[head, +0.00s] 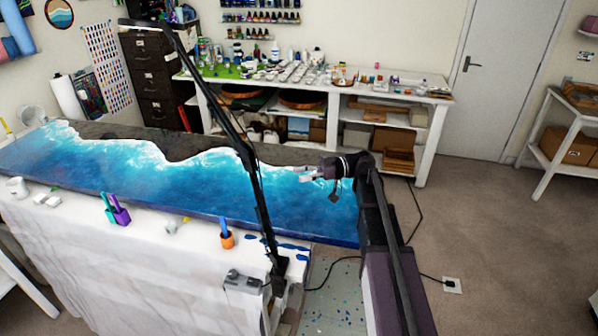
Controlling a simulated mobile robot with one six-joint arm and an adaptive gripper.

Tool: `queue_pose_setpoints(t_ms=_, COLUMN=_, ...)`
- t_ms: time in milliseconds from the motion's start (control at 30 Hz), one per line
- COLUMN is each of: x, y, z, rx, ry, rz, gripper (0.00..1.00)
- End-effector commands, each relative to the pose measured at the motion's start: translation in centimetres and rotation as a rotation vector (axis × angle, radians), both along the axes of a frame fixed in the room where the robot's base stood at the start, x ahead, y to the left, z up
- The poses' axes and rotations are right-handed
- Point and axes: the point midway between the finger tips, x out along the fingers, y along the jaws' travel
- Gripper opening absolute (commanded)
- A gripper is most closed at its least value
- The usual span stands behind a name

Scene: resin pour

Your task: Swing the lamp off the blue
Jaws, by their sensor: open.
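The lamp (250,168) is a thin black jointed arm. It rises from a mount at the table's near edge, leans left and ends in a narrow dark head (150,23) at upper left. In this view its arm crosses in front of the blue resin panel (150,180), which has white wave lines and a dark grey far side. My gripper (302,173) is open and empty, pointing left at the panel's right end. It is just right of the lamp's arm in the picture; I cannot tell the depth gap.
A grey box (243,281) sits by the lamp's foot. A cluttered workbench (330,82) stands behind. Black cables cross the floor; the right floor is open.

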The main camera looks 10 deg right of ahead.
Motion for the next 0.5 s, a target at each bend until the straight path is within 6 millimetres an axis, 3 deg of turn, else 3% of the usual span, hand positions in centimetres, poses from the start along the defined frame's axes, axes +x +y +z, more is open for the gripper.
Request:
queue_pose_setpoints(t_ms=33, x=-0.1, y=0.1, z=-0.1, rx=-0.005, ry=0.003, rz=0.0, gripper=0.46)
queue_pose_setpoints(t_ms=200, x=-0.7, y=0.5, z=-1.1, rx=-0.061, ry=0.051, rz=-0.007, gripper=0.0)
queue_pose_setpoints(t_ms=367, x=-2.0, y=1.2, z=-3.5, rx=-0.195, ry=0.161, rz=-0.03, gripper=0.0)
queue_pose_setpoints(t_ms=500, x=-3.8, y=1.7, z=-6.6, rx=-0.371, ry=0.3, rz=-0.079, gripper=0.0)
